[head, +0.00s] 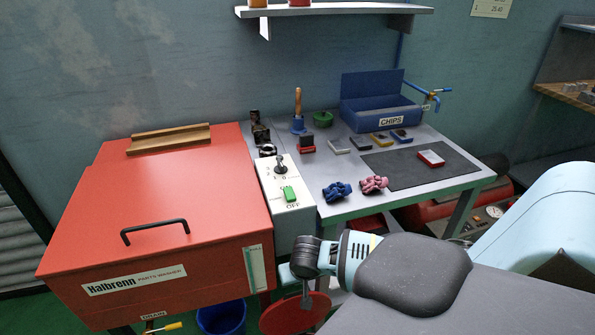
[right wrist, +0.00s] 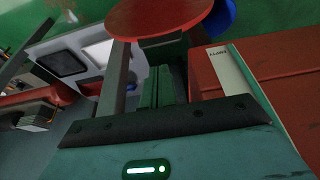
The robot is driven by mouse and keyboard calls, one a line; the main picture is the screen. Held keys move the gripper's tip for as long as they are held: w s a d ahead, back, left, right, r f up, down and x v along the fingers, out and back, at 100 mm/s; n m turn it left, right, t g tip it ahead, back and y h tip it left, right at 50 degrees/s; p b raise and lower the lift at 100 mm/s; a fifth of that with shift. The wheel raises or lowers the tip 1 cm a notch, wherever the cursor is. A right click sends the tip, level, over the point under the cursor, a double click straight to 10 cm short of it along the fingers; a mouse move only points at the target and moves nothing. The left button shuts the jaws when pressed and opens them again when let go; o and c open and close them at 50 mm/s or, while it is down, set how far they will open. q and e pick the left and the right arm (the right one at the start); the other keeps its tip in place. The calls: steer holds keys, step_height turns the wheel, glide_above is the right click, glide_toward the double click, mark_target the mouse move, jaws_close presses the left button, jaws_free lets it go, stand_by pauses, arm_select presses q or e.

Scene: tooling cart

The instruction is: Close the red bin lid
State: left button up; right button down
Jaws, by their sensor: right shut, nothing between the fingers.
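A round red lid (head: 285,318) shows at the bottom of the head view, in front of the cart and to the right of the red parts washer. My right arm hides part of it, and the body of its bin is not clearly visible. It also shows as a red disc (right wrist: 158,18) at the top of the right wrist view. My right gripper (head: 306,301) points down in front of the lid in the head view, shut and empty. I cannot tell whether it touches the lid. My left gripper is not in view.
The red parts washer (head: 180,205) with a black handle fills the left. A blue bucket (head: 222,316) stands below it. A white switch box (head: 288,219) is beside it. The grey worktop (head: 335,170) holds a blue chips bin (head: 378,116), gloves and several small blocks.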

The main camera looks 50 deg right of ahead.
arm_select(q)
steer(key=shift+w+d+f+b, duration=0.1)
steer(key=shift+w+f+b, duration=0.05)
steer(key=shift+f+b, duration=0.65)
arm_select(e)
steer(key=x, duration=0.7)
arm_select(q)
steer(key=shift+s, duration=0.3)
arm_select(e)
steer(key=shift+s+a, duration=0.1)
steer(key=shift+a, duration=0.05)
